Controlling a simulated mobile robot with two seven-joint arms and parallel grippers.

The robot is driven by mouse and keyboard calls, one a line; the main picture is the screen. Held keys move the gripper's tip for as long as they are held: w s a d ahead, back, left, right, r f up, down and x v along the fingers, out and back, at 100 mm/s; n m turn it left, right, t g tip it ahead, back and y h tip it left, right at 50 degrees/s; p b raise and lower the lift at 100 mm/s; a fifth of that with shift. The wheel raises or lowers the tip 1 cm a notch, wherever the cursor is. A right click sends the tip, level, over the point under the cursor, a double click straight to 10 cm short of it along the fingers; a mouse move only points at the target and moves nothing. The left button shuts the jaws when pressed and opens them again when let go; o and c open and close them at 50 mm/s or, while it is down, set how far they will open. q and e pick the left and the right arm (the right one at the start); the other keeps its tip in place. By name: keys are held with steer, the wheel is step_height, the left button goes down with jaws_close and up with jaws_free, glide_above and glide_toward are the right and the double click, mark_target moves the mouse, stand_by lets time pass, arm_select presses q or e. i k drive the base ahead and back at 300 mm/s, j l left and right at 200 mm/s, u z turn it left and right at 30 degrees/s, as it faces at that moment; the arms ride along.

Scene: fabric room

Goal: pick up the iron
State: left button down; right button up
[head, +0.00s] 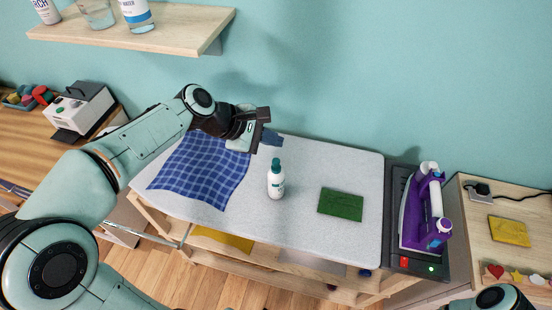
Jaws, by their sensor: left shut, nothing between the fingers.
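The purple and white iron (423,210) stands on a dark rest (396,259) at the right end of the ironing table (318,240), in the head view. My left gripper (271,140) is shut and empty above the back middle of the table, well to the left of the iron. It is near the blue checked cloth. Of my right arm only a part shows at the bottom right edge; its gripper is not in view.
A blue checked cloth (203,171), a white bottle with a green cap (276,184) and a green cloth (341,204) lie or stand on the table. A side table (480,230) with a yellow cloth (509,231) is at right. A shelf (180,28) hangs upper left.

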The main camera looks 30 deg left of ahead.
mark_target(421, 207)
steer(key=k, duration=1)
